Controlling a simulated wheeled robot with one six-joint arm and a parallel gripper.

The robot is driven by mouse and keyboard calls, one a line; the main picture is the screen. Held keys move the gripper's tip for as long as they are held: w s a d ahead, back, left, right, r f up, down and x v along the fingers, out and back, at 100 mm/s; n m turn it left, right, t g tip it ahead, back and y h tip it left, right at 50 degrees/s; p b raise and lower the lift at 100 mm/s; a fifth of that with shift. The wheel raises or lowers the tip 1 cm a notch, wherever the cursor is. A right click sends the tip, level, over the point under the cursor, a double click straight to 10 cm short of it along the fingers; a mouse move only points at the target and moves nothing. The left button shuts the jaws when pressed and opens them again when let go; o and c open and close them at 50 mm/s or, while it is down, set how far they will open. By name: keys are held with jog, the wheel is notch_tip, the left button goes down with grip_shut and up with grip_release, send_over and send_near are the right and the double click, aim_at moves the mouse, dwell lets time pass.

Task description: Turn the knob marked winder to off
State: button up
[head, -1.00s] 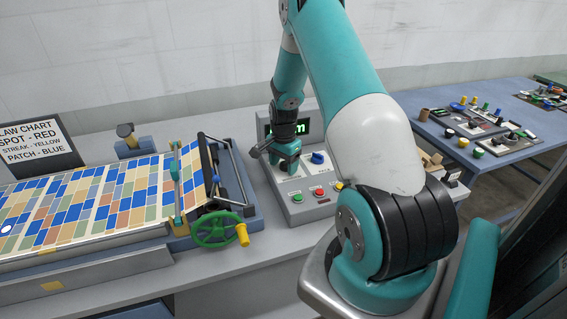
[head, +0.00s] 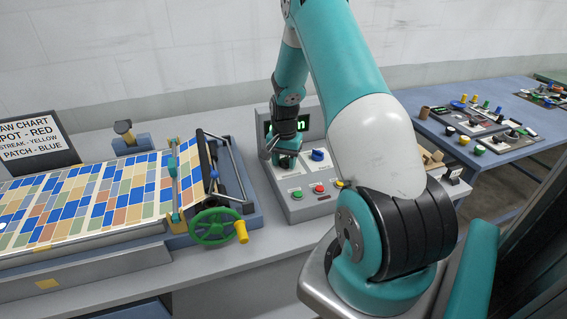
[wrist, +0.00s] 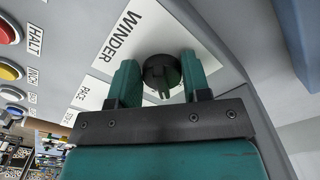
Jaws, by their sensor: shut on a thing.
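The winder knob (wrist: 160,72) is a dark round knob on a white label plate marked WINDER (wrist: 118,38) in the wrist view. My gripper (wrist: 161,80) has its two teal fingers on either side of the knob and is shut on it. Which setting the knob points to cannot be read, and no off mark is visible. In the head view my gripper (head: 286,160) points down onto the left part of the grey control panel (head: 311,211), hiding the knob there.
A blue knob (head: 317,155) stands just right of my gripper. Green (head: 297,195), red (head: 319,189) and yellow buttons line the panel's front. A green handwheel (head: 214,227) and the patterned sheet (head: 95,200) lie to the left. A lit display stands behind my gripper.

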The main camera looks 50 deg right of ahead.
aim_at(287, 163)
jog(key=n+b, duration=0.1)
jog(key=n, duration=0.3)
jog(key=shift+s+d, duration=0.15)
jog(key=shift+s+d+n+b, duration=0.1)
jog(key=shift+n+b, duration=0.35)
jog(key=shift+n, duration=1.35)
jog(key=shift+r, duration=0.1)
jog(key=o, duration=0.9)
notch_tip(287, 163, up, 17)
jog(key=b, duration=0.3)
jog(key=shift+r, duration=0.2)
